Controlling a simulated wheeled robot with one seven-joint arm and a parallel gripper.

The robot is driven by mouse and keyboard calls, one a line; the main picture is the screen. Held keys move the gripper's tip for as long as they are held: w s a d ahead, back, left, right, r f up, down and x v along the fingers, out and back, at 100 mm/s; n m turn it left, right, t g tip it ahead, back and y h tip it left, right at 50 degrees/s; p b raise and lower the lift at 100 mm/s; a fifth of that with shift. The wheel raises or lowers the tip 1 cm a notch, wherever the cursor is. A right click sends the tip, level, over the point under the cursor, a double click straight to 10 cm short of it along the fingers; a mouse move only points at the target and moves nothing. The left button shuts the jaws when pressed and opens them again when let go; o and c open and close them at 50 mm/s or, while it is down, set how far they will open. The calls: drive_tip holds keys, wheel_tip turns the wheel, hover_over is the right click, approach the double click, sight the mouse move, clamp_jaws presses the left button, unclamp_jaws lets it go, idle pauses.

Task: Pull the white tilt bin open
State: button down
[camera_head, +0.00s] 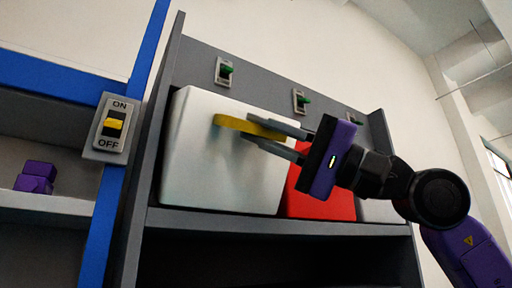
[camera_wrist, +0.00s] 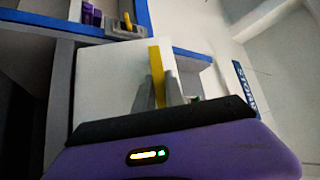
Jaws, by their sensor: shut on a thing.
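The white tilt bin (camera_head: 205,175) sits at the left end of a grey shelf, with a yellow handle (camera_head: 232,123) across its upper front. My gripper (camera_head: 262,134) reaches in from the right, its two grey fingers closed about the right part of the handle. In the wrist view, the white bin (camera_wrist: 113,75) fills the middle, and the yellow handle (camera_wrist: 156,72) stands beside the fingers. The bin's front looks close to the shelf opening; whether it is tilted at all I cannot tell. My fingers hide part of the handle.
A red bin (camera_head: 315,203) stands to the right of the white one, and a grey bin (camera_head: 377,211) beyond it. Green switches (camera_head: 225,70) line the panel above. An ON/OFF switch (camera_head: 112,124) is on the blue post at left. Purple blocks (camera_head: 36,177) lie on the left shelf.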

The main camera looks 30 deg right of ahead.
drive_tip(key=shift+s+f+n+g+y+b, duration=0.3)
drive_tip(key=shift+s+f+n+y+b, duration=0.2)
drive_tip(key=shift+f+n+y+b, duration=0.3)
drive_tip(key=shift+s+f+n+g+y+b, duration=0.3)
drive_tip(key=shift+s+f+n+y+b, duration=0.25)
drive_tip(key=shift+n+b, duration=0.35)
drive_tip(key=shift+s+f+b, duration=0.35)
drive_tip(key=shift+f+b, duration=0.2)
drive_tip(key=shift+b, duration=0.35)
drive_tip(key=shift+f, duration=0.1)
drive_tip(key=c, duration=1.7)
unclamp_jaws()
drive_tip(key=shift+s, duration=0.1)
drive_tip(key=b+v, duration=0.1)
drive_tip(key=v, duration=0.6)
drive_tip(key=shift+d+f, duration=0.15)
drive_tip(key=shift+d, duration=0.15)
drive_tip(key=shift+s, duration=0.1)
